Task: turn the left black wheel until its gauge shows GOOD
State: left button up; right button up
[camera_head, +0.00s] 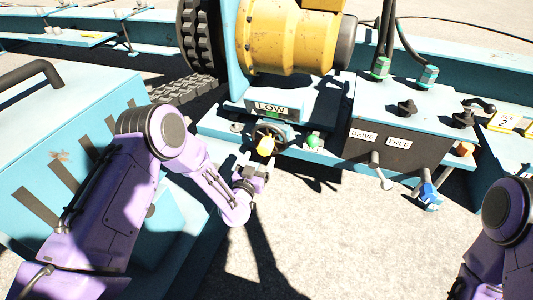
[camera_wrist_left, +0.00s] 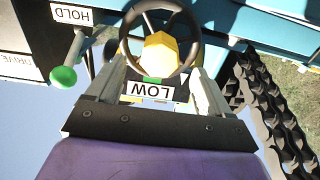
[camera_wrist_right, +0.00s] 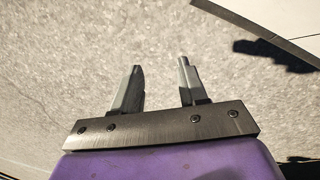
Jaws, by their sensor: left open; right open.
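The left black wheel (camera_head: 257,131) with a yellow hub (camera_head: 266,146) is on the front of the blue reel frame, just below the gauge label (camera_head: 270,108), which reads LOW. My left gripper (camera_head: 256,170) is open just in front of the wheel. In the left wrist view, the wheel rim (camera_wrist_left: 197,40) and hub (camera_wrist_left: 160,52) are centred beyond my spread fingers (camera_wrist_left: 156,72), with nothing gripped; the LOW label (camera_wrist_left: 150,88) appears upside down. Contact with the rim cannot be told. My right gripper (camera_wrist_right: 160,65) is open and empty over the pavement; its fingers are outside the head view.
A green-knobbed lever (camera_head: 313,141) is right of the wheel. A blue cabinet (camera_head: 60,140) stands left. Pavement in front is clear.

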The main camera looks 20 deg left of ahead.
aim_at(263, 152)
pick_arm(q)
jog(key=w+b, duration=0.2)
jog(key=w, duration=0.4)
jog(key=shift+w+f, duration=0.15)
jog(key=shift+f, duration=0.05)
jog(key=shift+w+r, duration=0.1)
jog(key=shift+w, duration=0.2)
pick_arm(e)
jog(key=s+n+g, duration=0.1)
jog(key=s+d+f+n+g, duration=0.1)
jog(key=s, duration=0.1)
jog(key=shift+f, duration=0.2)
pick_arm(q)
jog(key=shift+c, duration=0.4)
